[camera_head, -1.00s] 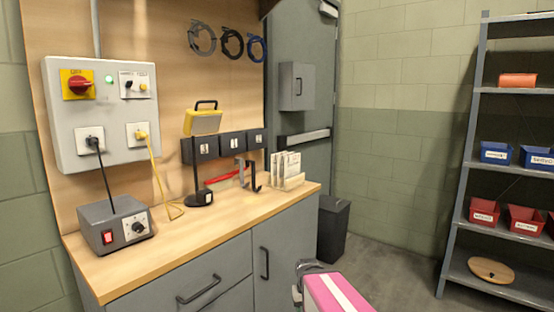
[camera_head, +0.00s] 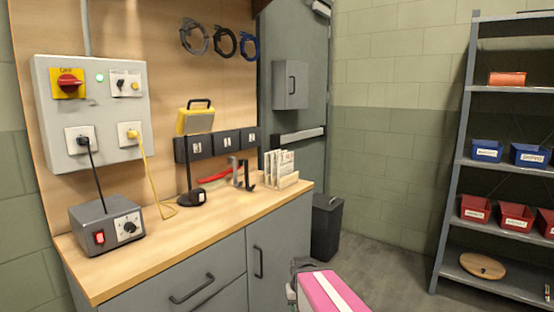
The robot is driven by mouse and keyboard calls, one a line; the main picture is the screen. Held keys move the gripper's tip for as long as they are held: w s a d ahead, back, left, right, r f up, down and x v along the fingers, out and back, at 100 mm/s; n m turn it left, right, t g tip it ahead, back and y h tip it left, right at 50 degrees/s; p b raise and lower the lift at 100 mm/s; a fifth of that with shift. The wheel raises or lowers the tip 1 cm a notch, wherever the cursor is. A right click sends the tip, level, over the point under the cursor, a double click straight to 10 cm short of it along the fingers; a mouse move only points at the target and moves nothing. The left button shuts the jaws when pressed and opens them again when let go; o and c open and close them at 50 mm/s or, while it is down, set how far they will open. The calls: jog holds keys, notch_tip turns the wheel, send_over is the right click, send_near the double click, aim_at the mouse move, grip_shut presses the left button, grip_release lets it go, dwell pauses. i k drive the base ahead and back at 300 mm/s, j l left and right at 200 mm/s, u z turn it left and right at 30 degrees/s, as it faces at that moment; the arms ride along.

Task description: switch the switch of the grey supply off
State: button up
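The grey supply (camera_head: 107,225) is a small box on the left end of the wooden worktop. Its front has a red rocker switch (camera_head: 99,238) on the left and a dial (camera_head: 129,227) on the right. The rocker looks bright red; its position is too small to tell. A black cable runs from the supply up to a socket (camera_head: 80,139) on the wall panel. My gripper (camera_head: 303,272) seems to show only in part at the bottom, beside a pink and white part of my arm, well right of the supply. Its fingers cannot be made out.
The worktop (camera_head: 160,245) stands on grey cabinets with protruding handles. A yellow lamp (camera_head: 195,121) and a card holder (camera_head: 282,181) stand farther right. A black bin (camera_head: 327,227) and a shelf rack (camera_head: 457,170) with bins are beyond. The floor between is clear.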

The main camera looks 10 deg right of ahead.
aim_at(99, 237)
jog(key=u, duration=1.8)
jog(key=k, duration=0.5)
jog(key=i, duration=0.5)
